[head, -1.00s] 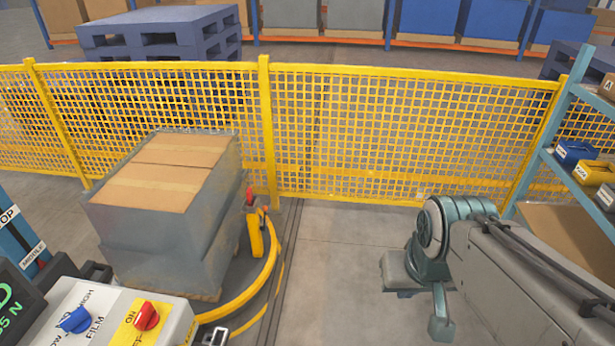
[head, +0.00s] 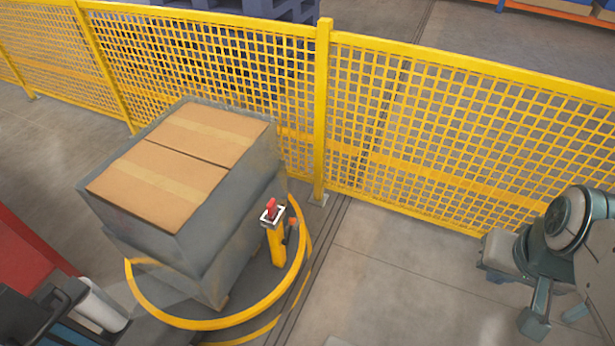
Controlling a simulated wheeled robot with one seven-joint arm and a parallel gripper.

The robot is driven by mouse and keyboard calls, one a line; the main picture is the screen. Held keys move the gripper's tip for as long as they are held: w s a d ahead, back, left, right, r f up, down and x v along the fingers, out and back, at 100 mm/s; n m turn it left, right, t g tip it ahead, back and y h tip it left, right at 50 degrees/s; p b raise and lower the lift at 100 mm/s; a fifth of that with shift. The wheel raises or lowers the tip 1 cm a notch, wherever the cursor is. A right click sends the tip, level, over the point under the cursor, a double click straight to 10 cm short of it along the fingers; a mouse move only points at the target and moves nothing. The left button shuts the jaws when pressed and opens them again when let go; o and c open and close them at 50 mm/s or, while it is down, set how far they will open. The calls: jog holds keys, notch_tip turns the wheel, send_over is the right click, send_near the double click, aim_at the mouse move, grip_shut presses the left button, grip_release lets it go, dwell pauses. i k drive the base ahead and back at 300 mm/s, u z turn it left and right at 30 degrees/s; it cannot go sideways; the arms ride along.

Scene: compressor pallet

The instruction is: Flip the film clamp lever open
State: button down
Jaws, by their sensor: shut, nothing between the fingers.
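The film clamp is a yellow post (head: 277,246) beside the wrapped pallet load, inside the yellow floor ring. Its red lever (head: 271,208) stands roughly upright at the top, within a white frame. A small dark part with a reddish end sticks out on the post's right side. My gripper (head: 535,322) is at the lower right, pointing down, shut and empty. It is well to the right of the clamp and touches nothing that I can see.
Two cardboard boxes (head: 205,133) top the grey-wrapped load (head: 150,228), close left of the clamp. The yellow ring (head: 205,324) surrounds it. A yellow mesh fence (head: 430,130) runs behind. Bare floor (head: 400,270) lies between clamp and gripper. A white roll stands lower left.

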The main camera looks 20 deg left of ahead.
aim_at(291, 220)
jog(key=u, duration=0.6)
jog(key=i, duration=1.25)
jog(key=u, duration=0.7)
